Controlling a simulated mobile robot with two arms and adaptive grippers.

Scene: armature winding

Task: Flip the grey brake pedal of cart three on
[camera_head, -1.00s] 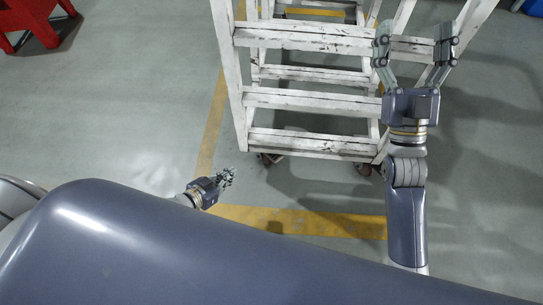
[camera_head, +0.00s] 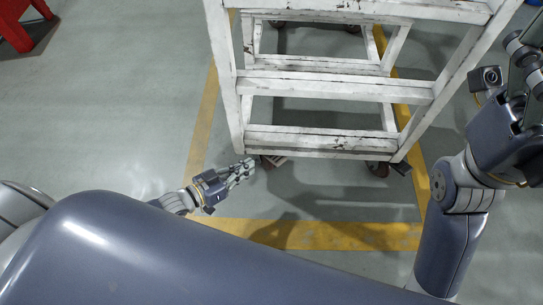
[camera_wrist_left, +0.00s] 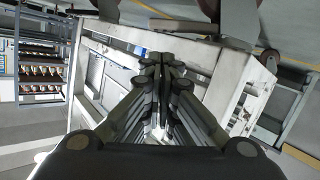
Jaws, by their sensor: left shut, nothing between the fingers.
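The white cart (camera_head: 336,88) with slatted steps stands ahead, its lower end toward me. Its left caster (camera_head: 275,161) and right caster (camera_head: 377,168) show below the lowest slat. A small dark piece, perhaps a pedal, juts out at the right caster (camera_head: 402,168). I cannot make out a grey pedal clearly at the left caster. My left gripper (camera_head: 249,164) is shut and empty, just left of the left caster; contact cannot be told. Its closed fingers (camera_wrist_left: 162,65) show in the left wrist view. My right gripper (camera_head: 528,62) is at the right edge, partly cut off.
Yellow floor lines (camera_head: 320,235) run around the cart. A red stand (camera_head: 18,25) is at the upper left. The floor left of the cart is clear. The left wrist view shows a rack with shelves (camera_wrist_left: 42,70) at the left and brown wheels (camera_wrist_left: 238,22) at the top.

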